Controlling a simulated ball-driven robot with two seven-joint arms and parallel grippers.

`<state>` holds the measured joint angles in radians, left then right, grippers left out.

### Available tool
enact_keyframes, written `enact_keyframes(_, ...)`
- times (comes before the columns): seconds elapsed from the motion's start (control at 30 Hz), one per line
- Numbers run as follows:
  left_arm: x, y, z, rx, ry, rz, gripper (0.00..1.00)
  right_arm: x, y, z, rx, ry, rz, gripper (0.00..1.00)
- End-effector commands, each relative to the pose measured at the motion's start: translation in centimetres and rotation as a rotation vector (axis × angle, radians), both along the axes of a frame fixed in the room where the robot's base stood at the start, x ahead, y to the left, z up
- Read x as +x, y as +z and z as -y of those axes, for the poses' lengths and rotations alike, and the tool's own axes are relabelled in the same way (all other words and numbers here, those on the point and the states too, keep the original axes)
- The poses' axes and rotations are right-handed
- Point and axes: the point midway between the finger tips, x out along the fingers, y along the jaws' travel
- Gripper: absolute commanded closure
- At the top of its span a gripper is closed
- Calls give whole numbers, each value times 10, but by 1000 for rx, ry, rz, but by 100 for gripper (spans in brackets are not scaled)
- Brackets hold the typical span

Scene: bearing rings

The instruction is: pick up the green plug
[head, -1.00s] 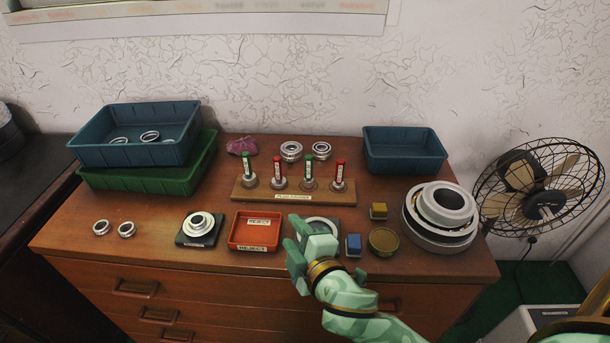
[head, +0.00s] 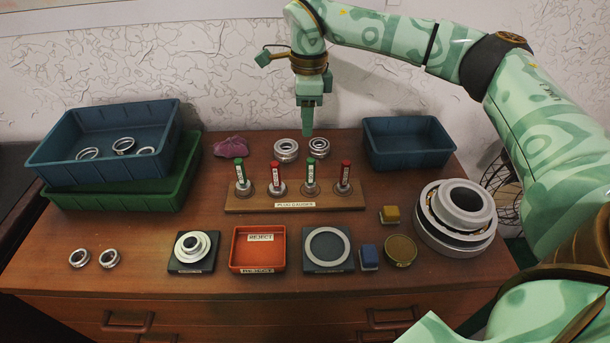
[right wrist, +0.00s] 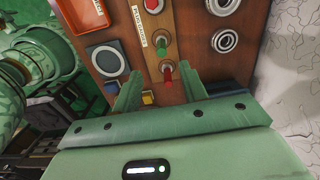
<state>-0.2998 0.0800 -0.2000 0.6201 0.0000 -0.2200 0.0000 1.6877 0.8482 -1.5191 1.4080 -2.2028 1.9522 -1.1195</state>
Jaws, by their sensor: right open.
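Two green plugs stand upright in the wooden plug-gauge rack (head: 262,204) in the head view: one at the left end (head: 241,172) and one third from the left (head: 310,172). Red plugs (head: 275,175) stand between them and at the right end (head: 345,175). My right gripper (head: 308,128) hangs pointing down above and behind the rack, open and empty, apart from the plugs. In the right wrist view, a green plug (right wrist: 162,43) and a red plug (right wrist: 168,73) show beyond the spread fingers (right wrist: 160,92). My left gripper is not in view.
An orange reject tray (head: 257,266), a dark plate with a ring (head: 327,270) and a blue block (head: 368,257) lie in front of the rack. Metal rings (head: 286,150) lie behind it. Blue bins stand at left (head: 60,163) and right (head: 410,165). A large bearing (head: 428,222) sits at right.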

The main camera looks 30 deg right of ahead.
Motion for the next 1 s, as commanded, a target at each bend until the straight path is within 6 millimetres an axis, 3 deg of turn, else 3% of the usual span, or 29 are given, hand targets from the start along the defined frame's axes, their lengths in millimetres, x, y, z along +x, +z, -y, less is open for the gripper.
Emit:
enact_keyframes(0.13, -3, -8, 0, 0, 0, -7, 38, -2, -14, 11, -28, -25, -15, 57)
enact_keyframes(0.43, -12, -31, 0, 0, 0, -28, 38, -2, -87, 10, -24, -24, -16, 57)
enact_keyframes(0.77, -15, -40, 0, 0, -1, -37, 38, -3, -115, 9, -22, -22, -11, 57)
enact_keyframes(1.0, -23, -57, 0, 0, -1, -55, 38, -6, -155, 8, -23, -22, -14, 57)
